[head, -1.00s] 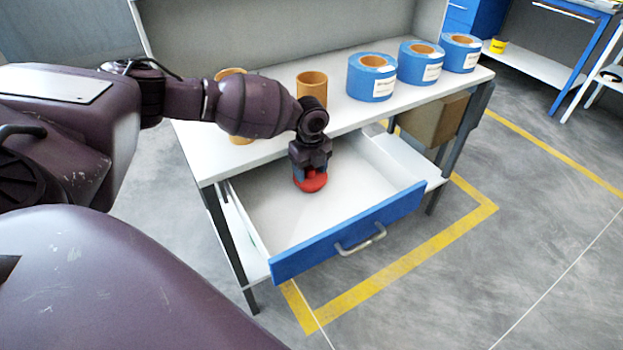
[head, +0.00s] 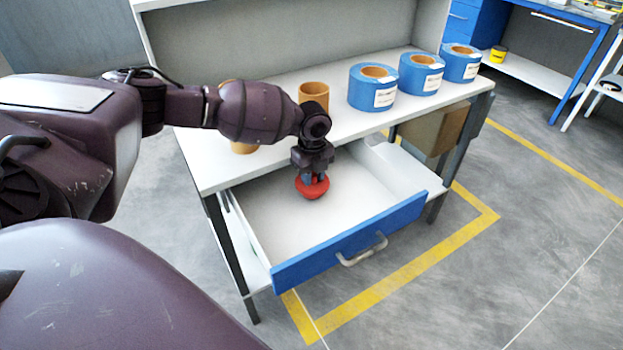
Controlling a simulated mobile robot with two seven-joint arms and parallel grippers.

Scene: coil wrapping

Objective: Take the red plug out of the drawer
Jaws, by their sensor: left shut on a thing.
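The red plug (head: 313,189) shows just below my left gripper (head: 313,178), over the white floor of the open drawer (head: 345,215). My left gripper points down and is shut on the red plug. Its fingers hide the upper part of the plug. I cannot tell for certain whether the plug touches the drawer floor. The drawer has a blue front (head: 350,240) with a grey handle and is pulled out from under the white table. My right gripper is not in view.
On the white table (head: 290,85) stand several blue-wrapped coils (head: 373,88) and a bare orange-brown tube (head: 315,93). A second tube (head: 243,148) is mostly behind my left arm. A cardboard box (head: 432,128) sits under the table at right. Yellow floor lines surround the bench.

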